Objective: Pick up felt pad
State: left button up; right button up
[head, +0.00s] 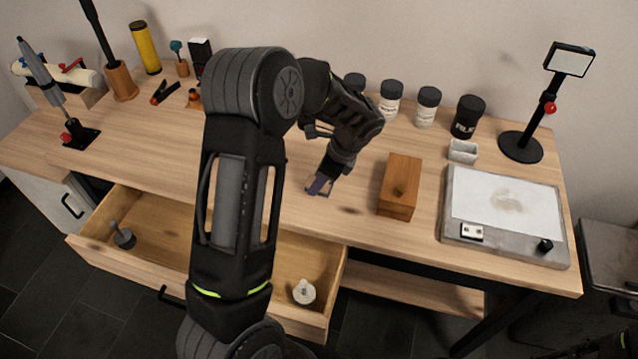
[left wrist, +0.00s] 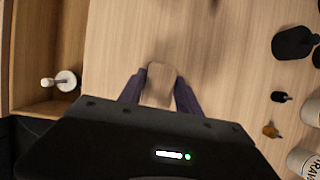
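My left gripper (head: 320,185) is above the table front, just behind the open drawer. In the left wrist view, its two purplish fingers (left wrist: 160,92) press against both sides of a small tan block with rounded corners, which I take to be the felt pad (left wrist: 161,77). The pad sticks out slightly past the fingertips. Its lower part is hidden by the gripper body. In the head view only a small tan patch shows between the fingers. A shadow lies on the table apart from the gripper, so it appears raised.
A wooden box (head: 399,186) stands right of the gripper, then a grey tray with a white plate (head: 505,205). Jars (head: 427,106) and a stand mirror (head: 521,145) are behind. The open drawer (head: 160,230) holds a pale knobbed weight (head: 304,292) and a dark one (head: 124,238).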

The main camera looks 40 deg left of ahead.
pick_arm(q)
grip_shut()
jog(key=shift+r, duration=0.1)
notch_tip(320, 180, up, 10)
jog(key=shift+f+b, duration=0.1)
jog(key=shift+b, duration=0.25)
dwell(0.4)
